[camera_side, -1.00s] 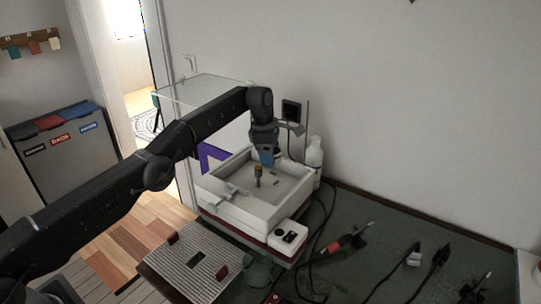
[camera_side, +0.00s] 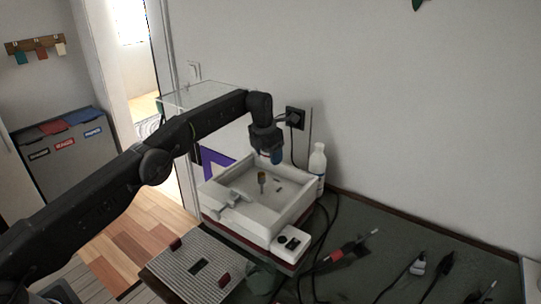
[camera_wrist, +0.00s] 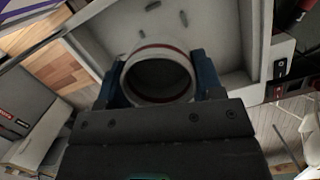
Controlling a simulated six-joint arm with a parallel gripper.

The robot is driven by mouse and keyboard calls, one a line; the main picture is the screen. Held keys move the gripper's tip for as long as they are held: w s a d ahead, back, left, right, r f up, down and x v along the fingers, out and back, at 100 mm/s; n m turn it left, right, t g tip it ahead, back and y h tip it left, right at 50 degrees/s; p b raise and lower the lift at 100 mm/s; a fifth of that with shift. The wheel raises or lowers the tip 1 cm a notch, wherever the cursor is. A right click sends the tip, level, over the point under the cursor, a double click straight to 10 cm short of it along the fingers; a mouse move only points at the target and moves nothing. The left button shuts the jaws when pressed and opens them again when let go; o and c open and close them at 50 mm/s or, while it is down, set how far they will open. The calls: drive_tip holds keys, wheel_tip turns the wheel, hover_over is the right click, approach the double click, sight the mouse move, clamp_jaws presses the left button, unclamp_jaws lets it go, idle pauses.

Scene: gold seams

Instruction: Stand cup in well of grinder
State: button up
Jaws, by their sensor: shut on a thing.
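The cup (camera_wrist: 158,76) shows in the wrist view as a pale round vessel with a dark inside and a reddish band near its rim. My gripper (camera_wrist: 160,82) is shut on it, one blue finger on each side. In the side view my gripper (camera_side: 275,157) points down over the back part of the grinder (camera_side: 283,215), a white open box. The cup cannot be made out clearly there. The wrist view shows the pale well floor (camera_wrist: 215,35) beyond the cup, with small grey pieces.
A white bottle (camera_side: 317,160) stands close to the grinder's right back corner. A ribbed grey mat (camera_side: 190,272) with red blocks lies in front. Cables and tools (camera_side: 345,250) lie on the dark bench to the right. A clear panel (camera_side: 205,93) stands behind my arm.

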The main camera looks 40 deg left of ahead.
sight(268, 186)
drive_tip(key=shift+f, duration=4.35)
drive_tip(key=shift+s+f, duration=0.1)
drive_tip(key=shift+f, duration=0.5)
drive_tip(key=shift+s+a+f, duration=0.15)
drive_tip(key=shift+a, duration=0.05)
drive_tip(key=o, duration=1.4)
drive_tip(key=shift+c, duration=0.2)
drive_tip(key=shift+d+r, duration=0.15)
drive_tip(key=shift+r, duration=3.7)
